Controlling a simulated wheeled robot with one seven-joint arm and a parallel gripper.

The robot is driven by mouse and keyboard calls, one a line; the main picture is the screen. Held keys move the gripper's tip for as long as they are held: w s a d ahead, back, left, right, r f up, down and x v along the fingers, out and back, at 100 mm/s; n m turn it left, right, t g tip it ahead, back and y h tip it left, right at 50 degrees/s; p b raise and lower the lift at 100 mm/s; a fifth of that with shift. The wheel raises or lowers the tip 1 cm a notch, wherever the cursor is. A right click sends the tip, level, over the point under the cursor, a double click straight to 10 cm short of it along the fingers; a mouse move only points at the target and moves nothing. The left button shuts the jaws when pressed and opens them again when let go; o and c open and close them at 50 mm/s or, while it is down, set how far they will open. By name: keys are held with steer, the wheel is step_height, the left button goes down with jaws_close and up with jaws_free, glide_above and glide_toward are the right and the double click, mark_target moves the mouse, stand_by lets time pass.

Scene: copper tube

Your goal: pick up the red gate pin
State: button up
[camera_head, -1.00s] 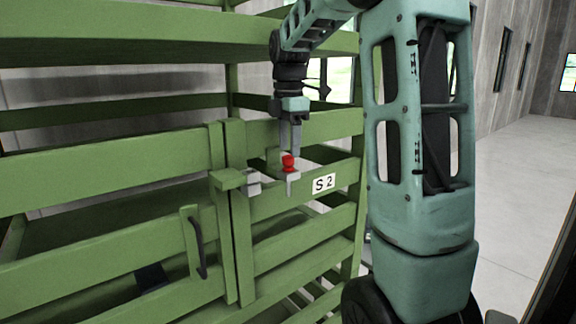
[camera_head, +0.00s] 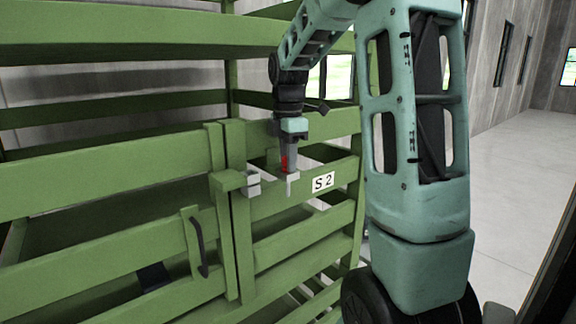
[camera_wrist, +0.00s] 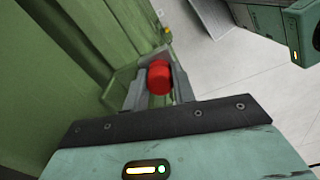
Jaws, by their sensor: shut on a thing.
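The red gate pin (camera_head: 284,163) stands upright in the grey latch bracket (camera_head: 291,184) on the green gate, left of the S 2 label. Its round red head also shows in the wrist view (camera_wrist: 159,78). My gripper (camera_head: 285,160) points down over the bracket, with its fingers on both sides of the red head. In the wrist view the fingers (camera_wrist: 158,92) are shut on the head. The lower part of the pin is hidden by the fingers and the bracket.
The green slatted gate (camera_head: 110,170) fills the left and middle. A second grey bracket (camera_head: 252,184) sits just left of the pin. A dark handle (camera_head: 198,245) is lower left. The pale floor (camera_head: 520,190) at right is clear.

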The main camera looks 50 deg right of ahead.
step_height(320, 180, up, 12)
steer(key=b, duration=0.2)
steer(key=s+a+b, duration=0.4)
steer(key=s+b, duration=0.4)
steer(key=s, duration=0.9)
steer(key=shift+s, duration=0.25)
steer(key=shift+a, duration=0.1)
